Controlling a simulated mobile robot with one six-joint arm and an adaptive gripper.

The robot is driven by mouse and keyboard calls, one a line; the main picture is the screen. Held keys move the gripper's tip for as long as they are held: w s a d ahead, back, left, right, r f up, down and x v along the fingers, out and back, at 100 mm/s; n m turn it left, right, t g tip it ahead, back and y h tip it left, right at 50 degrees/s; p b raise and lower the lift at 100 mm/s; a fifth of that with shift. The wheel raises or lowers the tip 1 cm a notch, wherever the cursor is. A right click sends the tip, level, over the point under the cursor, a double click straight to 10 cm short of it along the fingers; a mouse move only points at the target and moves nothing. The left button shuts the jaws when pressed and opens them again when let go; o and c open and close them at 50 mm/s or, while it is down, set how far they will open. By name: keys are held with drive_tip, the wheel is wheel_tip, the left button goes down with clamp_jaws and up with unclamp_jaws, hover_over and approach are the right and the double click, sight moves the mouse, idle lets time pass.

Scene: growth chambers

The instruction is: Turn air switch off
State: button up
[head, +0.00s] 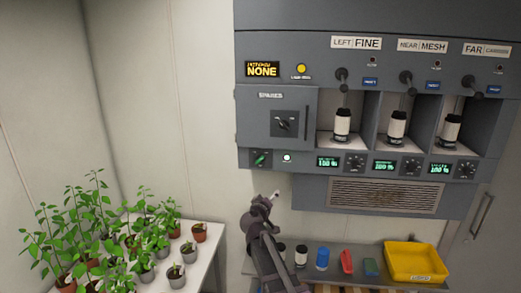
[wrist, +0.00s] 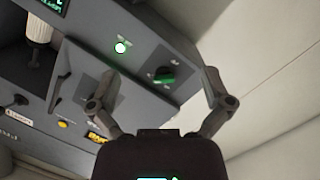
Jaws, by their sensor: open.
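A small green rotary switch (head: 260,159) sits at the lower left of the grey wall cabinet, beside a lit white lamp (head: 287,158). Its label is too small to read, so I cannot confirm it is the air switch. In the wrist view, which is turned over, the green switch (wrist: 165,75) shows between my two spread fingers, with the lit lamp (wrist: 120,48) to its left. My gripper (head: 264,199) is open and empty, below the switch in the head view. No contact with the switch shows.
A larger dark knob (head: 284,123) sits on the cabinet door above the switch. Three bays with canisters (head: 342,124) are to the right. A vent (head: 385,193) projects below. Potted plants (head: 110,235) stand at left; a yellow bin (head: 414,262) stands on the lower bench.

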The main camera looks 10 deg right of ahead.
sight(260, 162)
drive_tip(key=w+a+r+n+t+y+p, duration=0.2)
drive_tip(key=w+a+r+p, duration=0.1)
drive_tip(key=r, duration=0.4)
drive_tip(key=shift+w+a+n+t, duration=0.2)
drive_tip(key=shift+a+n+t, duration=0.2)
drive_tip(key=shift+a, duration=0.4)
drive_tip(key=shift+w, duration=0.1)
drive_tip(key=x, duration=1.3)
drive_tip(key=shift+w+d, duration=0.15)
drive_tip(key=shift+w, duration=0.1)
drive_tip(key=c, duration=1.1)
